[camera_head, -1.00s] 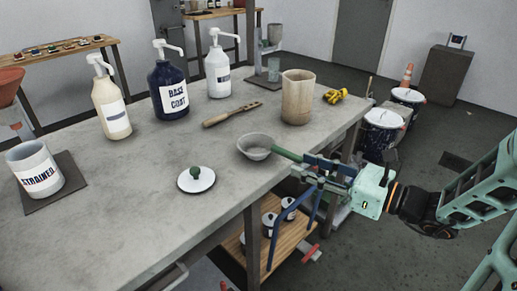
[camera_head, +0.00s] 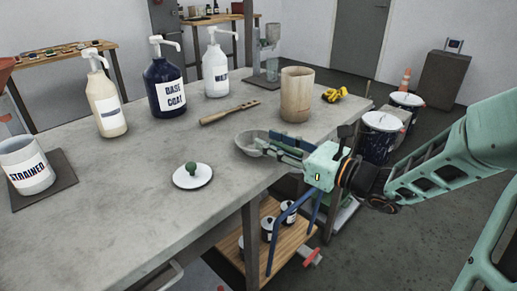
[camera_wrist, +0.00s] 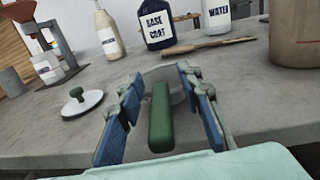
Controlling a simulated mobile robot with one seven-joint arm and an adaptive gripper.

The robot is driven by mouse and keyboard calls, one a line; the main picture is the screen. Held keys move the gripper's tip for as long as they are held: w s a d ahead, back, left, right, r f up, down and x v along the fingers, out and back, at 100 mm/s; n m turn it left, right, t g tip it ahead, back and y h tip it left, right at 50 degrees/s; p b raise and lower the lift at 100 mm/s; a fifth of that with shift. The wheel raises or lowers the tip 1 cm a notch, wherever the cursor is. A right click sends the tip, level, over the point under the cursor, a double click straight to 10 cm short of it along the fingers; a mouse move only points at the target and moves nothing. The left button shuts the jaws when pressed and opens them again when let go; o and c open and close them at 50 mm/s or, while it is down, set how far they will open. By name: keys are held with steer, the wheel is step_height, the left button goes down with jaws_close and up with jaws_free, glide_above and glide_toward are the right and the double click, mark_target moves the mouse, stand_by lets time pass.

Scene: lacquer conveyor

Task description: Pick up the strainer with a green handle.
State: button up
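The strainer (camera_head: 249,145) has a shallow grey bowl and sits near the front edge of the grey table. In the wrist view its green handle (camera_wrist: 160,118) points toward me and lies between my two blue-padded fingers. My gripper (camera_head: 283,146) is open around the handle, with a visible gap on each side in the wrist view (camera_wrist: 158,110). In the head view my fingers hide most of the handle. The far part of the bowl is partly hidden in the wrist view.
A white lid with a green knob (camera_head: 193,177) lies left of the strainer. A wooden cup (camera_head: 296,95) and a wooden stick (camera_head: 229,112) are behind it. Pump bottles, including the dark base coat bottle (camera_head: 165,80), stand farther back. The table (camera_head: 120,225) has bare room at front left.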

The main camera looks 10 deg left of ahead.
steer(key=shift+a, duration=0.15)
steer(key=shift+c, duration=0.2)
jaws_close()
steer(key=shift+r, duration=0.15)
